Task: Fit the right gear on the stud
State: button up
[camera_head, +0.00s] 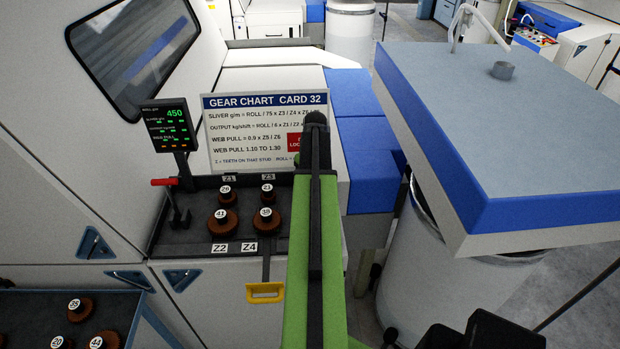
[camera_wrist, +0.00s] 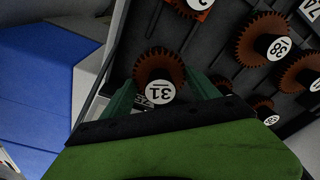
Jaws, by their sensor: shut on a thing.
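My gripper (camera_wrist: 158,86) is shut on a brown toothed gear marked 31 (camera_wrist: 160,66), with one green finger on each side. The gear is above the dark gear panel (camera_head: 178,240); I cannot tell whether it touches a stud. A partly covered label plate (camera_wrist: 140,101) shows beside it. In the head view my green arm hides the gripper, the held gear and the panel's right part. Gears marked 29 (camera_head: 226,199), 21 (camera_head: 267,198), 41 (camera_head: 221,228) and 38 (camera_head: 265,226) sit by plates Z1 to Z4. Gear 38 also shows in the wrist view (camera_wrist: 258,38).
A gear chart (camera_head: 255,140) stands behind the panel, partly covered by my arm. A red-handled lever (camera_head: 172,190) and a screen reading 450 (camera_head: 166,122) are at the left. A tray (camera_head: 20,310) of loose gears is at lower left. A blue-edged machine top (camera_head: 500,130) juts in at right.

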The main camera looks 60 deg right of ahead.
jog(key=shift+f+b, duration=1.85)
jog(key=shift+f, duration=0.45)
jog(key=o, duration=1.6)
jog(key=shift+s, duration=0.1)
jog(key=r+p, duration=0.7)
jog(key=r, duration=0.1)
jog(key=shift+s+a+p, duration=0.15)
jog(key=shift+s+p, duration=0.25)
jog(key=shift+f, duration=0.15)
